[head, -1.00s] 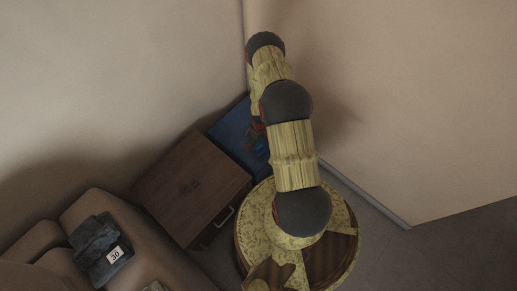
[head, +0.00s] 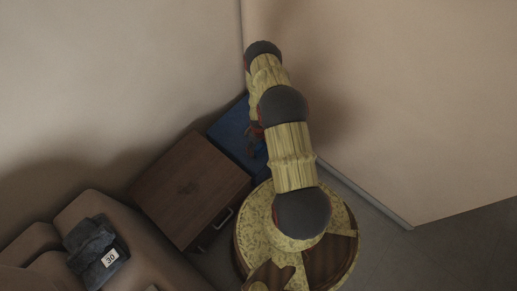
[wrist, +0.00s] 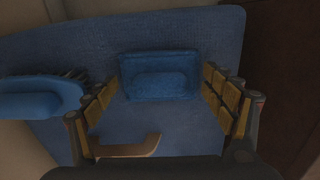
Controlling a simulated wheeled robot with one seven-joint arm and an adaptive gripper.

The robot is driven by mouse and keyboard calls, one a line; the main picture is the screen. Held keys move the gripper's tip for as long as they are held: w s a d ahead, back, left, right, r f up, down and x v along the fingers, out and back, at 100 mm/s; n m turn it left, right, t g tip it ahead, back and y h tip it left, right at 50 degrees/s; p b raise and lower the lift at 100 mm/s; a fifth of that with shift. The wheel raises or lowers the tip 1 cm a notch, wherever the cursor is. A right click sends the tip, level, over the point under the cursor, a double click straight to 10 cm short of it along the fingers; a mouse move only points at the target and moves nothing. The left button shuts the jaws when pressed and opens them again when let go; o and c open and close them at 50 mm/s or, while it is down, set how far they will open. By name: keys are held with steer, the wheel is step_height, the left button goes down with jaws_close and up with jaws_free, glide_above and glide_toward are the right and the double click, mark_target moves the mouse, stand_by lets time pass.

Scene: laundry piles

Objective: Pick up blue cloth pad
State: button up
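The blue cloth pad (wrist: 160,76) shows in the wrist view as a small rectangular pad with a raised middle, lying on a larger blue surface (wrist: 90,45). My gripper (wrist: 161,80) is open, with one finger at the pad's left side and one at its right. I cannot tell whether the fingertips touch the pad or how high they are above the surface. In the head view my arm covers most of the gripper, and the pad cannot be made out there. The blue surface (head: 232,126) shows in the corner behind the brown cabinet.
A blue brush-like object (wrist: 35,102) lies left of my gripper in the wrist view. A tan bent piece (wrist: 125,149) shows near the bottom. In the head view, walls meet behind the blue surface, a brown cabinet (head: 190,190) stands beside it, and dark cloth (head: 92,240) lies on a sofa.

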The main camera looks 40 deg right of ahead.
mark_target(259, 146)
steer(key=c, duration=0.8)
steer(key=shift+s, duration=0.1)
steer(key=shift+r, duration=0.55)
steer(key=c, duration=0.7)
steer(key=r+p, duration=0.1)
steer(key=r, duration=0.2)
steer(key=shift+s+p, duration=0.2)
steer(key=shift+p, duration=0.15)
steer(key=shift+c, duration=1.2)
steer(key=s+r+p, duration=0.1)
steer(key=r, duration=0.1)
steer(key=s+r, duration=0.1)
steer(key=s, duration=0.1)
steer(key=s+a+r+p, duration=0.1)
steer(key=r, duration=0.1)
steer(key=shift+s+r+p, duration=0.25)
steer(key=shift+r+p, duration=0.1)
steer(key=shift+c, duration=0.2)
steer(key=s+a+r+p, duration=0.2)
steer(key=s+r, duration=0.1)
steer(key=s, duration=0.5)
steer(key=shift+s, duration=0.3)
steer(key=shift+r, duration=0.1)
